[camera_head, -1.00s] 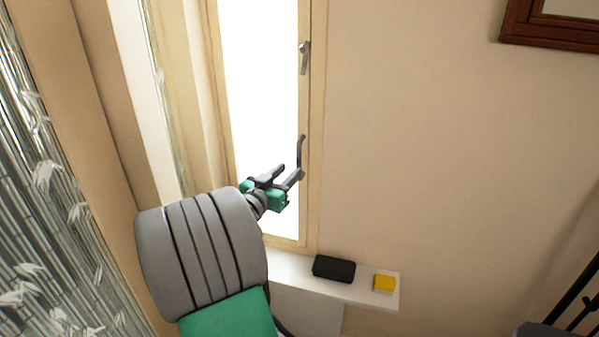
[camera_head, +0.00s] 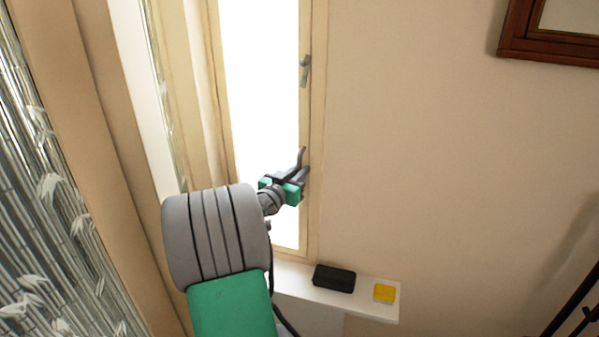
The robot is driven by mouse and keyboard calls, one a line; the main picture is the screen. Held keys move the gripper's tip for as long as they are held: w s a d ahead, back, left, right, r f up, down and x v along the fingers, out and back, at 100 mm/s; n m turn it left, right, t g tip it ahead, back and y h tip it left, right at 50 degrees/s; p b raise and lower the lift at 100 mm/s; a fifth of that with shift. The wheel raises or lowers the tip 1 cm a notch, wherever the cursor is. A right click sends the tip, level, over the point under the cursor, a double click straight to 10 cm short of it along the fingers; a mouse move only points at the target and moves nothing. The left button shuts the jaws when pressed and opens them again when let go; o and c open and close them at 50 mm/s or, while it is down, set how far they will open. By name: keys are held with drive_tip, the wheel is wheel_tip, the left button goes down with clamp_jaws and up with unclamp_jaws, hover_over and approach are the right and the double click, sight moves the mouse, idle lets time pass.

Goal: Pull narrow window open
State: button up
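The narrow window (camera_head: 260,110) is a tall bright pane in a pale wooden frame, in the middle of the head view. Its frame shows no clear gap from the surround. A grey metal catch (camera_head: 305,70) sits high on the right stile. A lower curved handle (camera_head: 301,156) shows just above my gripper. My gripper (camera_head: 303,170), green and dark grey, is at the lower handle, its fingers pointing to the right stile. The fingers overlap the handle's lower part, so I cannot tell whether they grip it or only lie beside it.
A white sill (camera_head: 372,306) below the window holds a black block (camera_head: 334,278) and a yellow block (camera_head: 384,293). A bamboo-patterned panel (camera_head: 60,220) stands at the left. A brown wooden frame (camera_head: 545,50) hangs at the upper right. The wall between is bare.

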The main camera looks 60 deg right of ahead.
clamp_jaws()
drive_tip(key=shift+s+a+f, duration=0.1)
idle(1.0)
